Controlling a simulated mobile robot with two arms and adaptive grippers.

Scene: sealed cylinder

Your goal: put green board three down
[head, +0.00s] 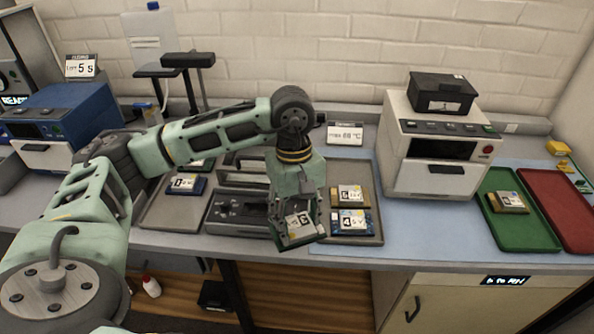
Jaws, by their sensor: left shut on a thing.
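Green board three (299,237) carries a white and yellow label with a 3. My left gripper (297,212) is shut on it and holds it near the front edge of the bench, between the grey fixture (226,212) and the right grey tray (371,238). The fingers cover part of the board. I cannot tell whether the board touches the surface below. My right gripper is not in view.
A blue board (352,223) and a brownish board (350,195) lie in the right grey tray. Another blue board (187,184) lies on the left tray (160,214). A white oven-like machine (442,150) stands right of centre. A green tray (527,238) holds one board (508,202); the red tray (560,205) looks empty.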

